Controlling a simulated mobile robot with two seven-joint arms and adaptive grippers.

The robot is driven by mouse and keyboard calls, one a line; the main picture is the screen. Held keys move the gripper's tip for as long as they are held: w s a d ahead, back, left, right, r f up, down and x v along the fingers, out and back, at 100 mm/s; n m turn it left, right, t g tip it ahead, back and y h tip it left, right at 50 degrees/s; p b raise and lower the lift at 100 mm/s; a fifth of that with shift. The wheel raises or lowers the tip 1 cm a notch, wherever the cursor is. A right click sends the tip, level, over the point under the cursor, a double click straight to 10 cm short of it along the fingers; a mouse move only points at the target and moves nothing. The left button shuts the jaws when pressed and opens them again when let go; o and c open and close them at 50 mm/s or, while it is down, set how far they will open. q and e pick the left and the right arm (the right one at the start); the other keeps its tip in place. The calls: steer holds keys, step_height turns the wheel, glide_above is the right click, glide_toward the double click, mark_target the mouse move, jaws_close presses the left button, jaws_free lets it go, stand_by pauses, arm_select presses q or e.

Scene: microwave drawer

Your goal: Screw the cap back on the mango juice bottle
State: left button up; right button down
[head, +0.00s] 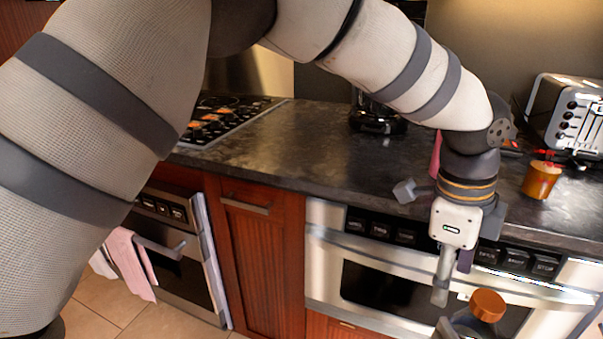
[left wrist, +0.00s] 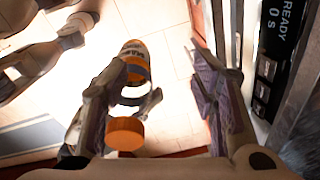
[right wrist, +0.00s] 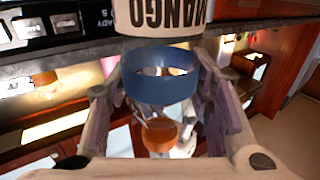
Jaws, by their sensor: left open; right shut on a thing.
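The mango juice bottle shows its upside-down MANGO label (right wrist: 160,12) and blue band (right wrist: 160,86) between the fingers of my right gripper (right wrist: 160,72), which is shut on it. The bottle also shows in the left wrist view (left wrist: 137,60). The orange cap (head: 487,305) appears at the bottle's top end, and shows in both wrist views (left wrist: 125,133) (right wrist: 160,134). I cannot tell whether it is seated. My left gripper (head: 452,278) is open, pointing down, just left of the cap in the head view. Its two fingers stand wide apart, with the cap nearer the left one.
A built-in oven with a steel front (head: 405,285) stands behind the grippers. On the dark counter (head: 300,150) are a toaster (head: 568,115), an orange cup (head: 541,180) and a stove top (head: 228,115). Pink towels (head: 130,262) hang at left.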

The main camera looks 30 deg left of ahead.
arm_select(q)
steer(key=s+a+f+n+g+h, duration=0.1)
steer(key=s+a+f+n, duration=0.25)
steer(key=s+f, duration=0.35)
steer(key=s+a+f+n, duration=0.3)
steer(key=s+f+n, duration=0.1)
steer(key=f, duration=0.5)
steer(key=s+a+f+n+g+h, duration=0.1)
steer(key=s+a+f+n, duration=0.25)
steer(key=s+f, duration=0.4)
steer(key=s+a+f+n+y, duration=0.1)
steer(key=s+a+f+n, duration=0.1)
steer(key=s+a+n, duration=0.2)
steer(key=s+a+f+n+y, duration=0.2)
steer(key=s+a+n, duration=0.3)
steer(key=s+a, duration=0.3)
steer(key=shift+s+a+f+n, duration=0.25)
steer(key=shift+s+f, duration=0.2)
steer(key=shift+s, duration=0.75)
steer(key=shift+d, duration=0.1)
